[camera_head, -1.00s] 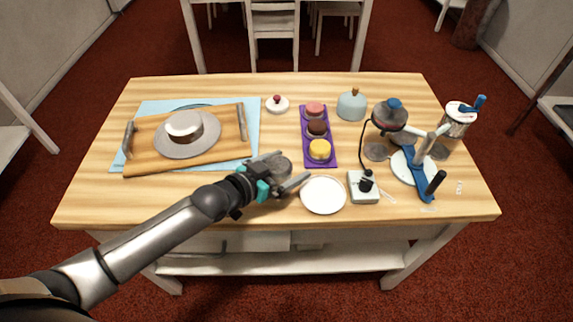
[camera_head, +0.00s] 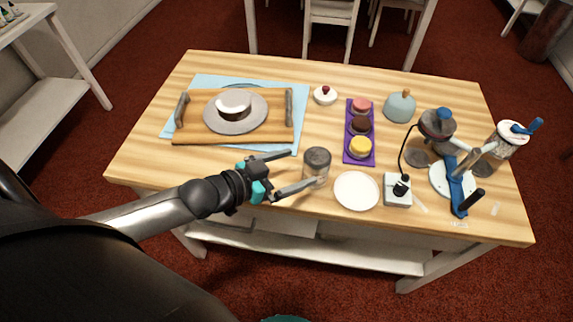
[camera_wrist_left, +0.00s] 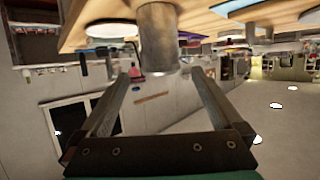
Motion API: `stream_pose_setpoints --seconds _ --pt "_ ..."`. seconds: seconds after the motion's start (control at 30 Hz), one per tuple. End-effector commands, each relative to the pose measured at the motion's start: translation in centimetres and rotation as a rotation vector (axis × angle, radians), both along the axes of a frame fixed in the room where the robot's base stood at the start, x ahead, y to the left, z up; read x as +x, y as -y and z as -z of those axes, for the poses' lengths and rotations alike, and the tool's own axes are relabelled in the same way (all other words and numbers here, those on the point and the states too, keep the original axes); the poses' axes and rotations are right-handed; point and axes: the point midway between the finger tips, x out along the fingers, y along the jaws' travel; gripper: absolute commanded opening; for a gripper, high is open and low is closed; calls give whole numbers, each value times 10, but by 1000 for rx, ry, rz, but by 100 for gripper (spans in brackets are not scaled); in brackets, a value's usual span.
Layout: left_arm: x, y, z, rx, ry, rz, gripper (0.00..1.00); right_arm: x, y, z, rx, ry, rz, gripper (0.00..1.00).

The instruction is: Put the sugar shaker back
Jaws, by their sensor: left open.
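The sugar shaker (camera_head: 316,172), a clear cylinder with a dark grey top, stands upright on the wooden table near its front edge, just left of a white plate. My left gripper (camera_head: 301,169) is open and empty, with its fingertips just left of the shaker. In the left wrist view the shaker (camera_wrist_left: 158,38) shows beyond the open fingertips (camera_wrist_left: 165,73), its body clear of the space between the fingers. Whether a fingertip touches it I cannot tell. My right gripper is not in view.
The white plate (camera_head: 356,202) and a small white box (camera_head: 397,201) lie right of the shaker. Behind are a purple tray (camera_head: 351,131) of small cakes and a wooden board (camera_head: 271,127) on a blue mat (camera_head: 176,125). A blue-armed stand (camera_head: 461,194) is at the right.

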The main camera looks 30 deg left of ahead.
Motion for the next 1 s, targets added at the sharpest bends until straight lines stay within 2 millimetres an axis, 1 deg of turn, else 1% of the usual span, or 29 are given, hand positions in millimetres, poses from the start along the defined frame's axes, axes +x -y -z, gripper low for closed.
stream_pose_setpoints --seconds 0.1,0.23,1.0 --pt "-9 -5 -4 0 0 1 100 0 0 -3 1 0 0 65" --pt "-13 -7 -6 0 0 1 100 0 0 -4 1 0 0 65" --pt "-14 -8 -7 -1 1 1 100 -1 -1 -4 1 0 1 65"
